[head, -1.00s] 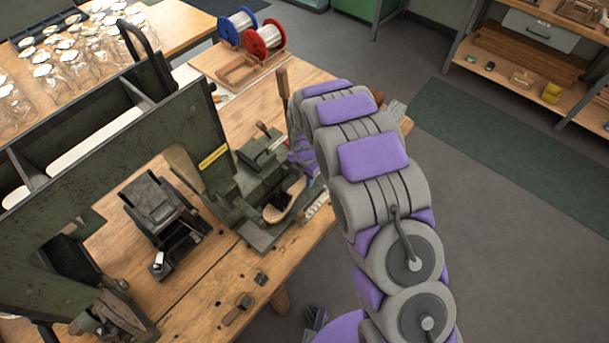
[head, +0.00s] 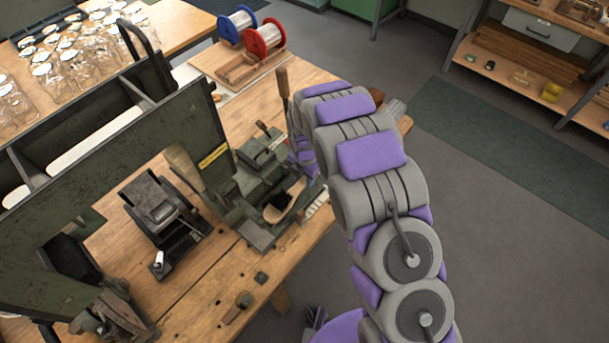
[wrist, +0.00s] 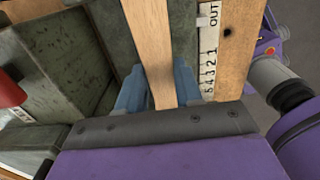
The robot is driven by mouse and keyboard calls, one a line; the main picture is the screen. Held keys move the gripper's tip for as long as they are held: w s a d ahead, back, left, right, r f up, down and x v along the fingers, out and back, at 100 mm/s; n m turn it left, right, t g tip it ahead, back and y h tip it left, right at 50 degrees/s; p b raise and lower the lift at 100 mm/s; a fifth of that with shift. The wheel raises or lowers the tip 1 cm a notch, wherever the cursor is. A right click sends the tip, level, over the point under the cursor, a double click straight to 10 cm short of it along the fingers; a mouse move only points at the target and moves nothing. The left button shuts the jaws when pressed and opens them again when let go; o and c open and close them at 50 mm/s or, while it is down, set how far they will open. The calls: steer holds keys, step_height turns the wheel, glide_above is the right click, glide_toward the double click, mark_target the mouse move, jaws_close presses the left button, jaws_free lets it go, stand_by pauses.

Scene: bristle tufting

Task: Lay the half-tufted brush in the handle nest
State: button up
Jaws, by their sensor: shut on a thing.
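The half-tufted brush (head: 291,199) has a pale wooden body with a patch of dark bristles. In the head view it lies over the green metal fixture at the front edge of the bench. The wrist view shows its wooden handle (wrist: 148,40) between the blue fingers of my gripper (wrist: 158,88), which is shut on it. In the head view my gripper is mostly hidden behind my arm. The handle nest is not clearly distinguishable; the green fixture (head: 262,235) is under and beside the brush. I cannot tell whether the brush touches it.
A scale strip (wrist: 209,60) marked "OUT" with numbers lies right of the handle. A big green machine frame (head: 100,150) stands at left. Blue (head: 236,22) and red (head: 264,38) spools stand at the back.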

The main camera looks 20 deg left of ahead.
steer(key=o, duration=1.6)
steer(key=shift+r, duration=0.15)
steer(key=shift+r+p, duration=1.15)
steer(key=shift+r, duration=2.25)
